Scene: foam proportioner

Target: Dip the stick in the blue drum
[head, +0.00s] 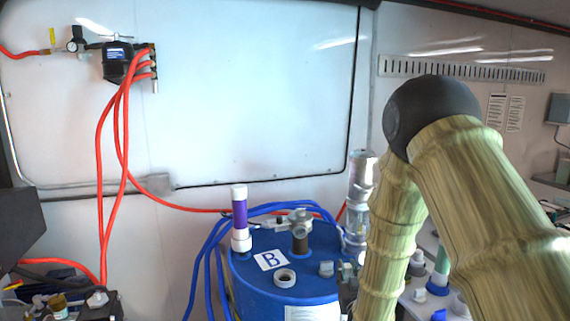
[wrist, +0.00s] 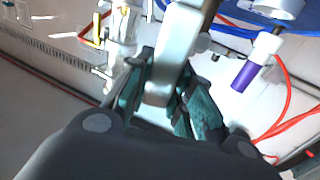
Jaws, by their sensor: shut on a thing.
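The blue drum (head: 255,285) stands at the lower middle of the head view, marked "B". A white-ringed opening (head: 285,277) shows on its lid. My gripper (wrist: 170,98) has its teal fingers shut on a pale grey bar, which looks to be the stick (wrist: 178,50). In the head view my arm hides most of the gripper, which is near the drum's right side. I cannot tell whether the stick touches the drum.
A purple and white tube (head: 240,218) stands upright on the drum's lid, left of a metal valve fitting (head: 300,230). Blue hoses (head: 212,250) loop around the drum. Red hoses (head: 118,130) hang from a black wall unit (head: 118,62). A clear, silver-topped cylinder (head: 361,175) stands right of the drum.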

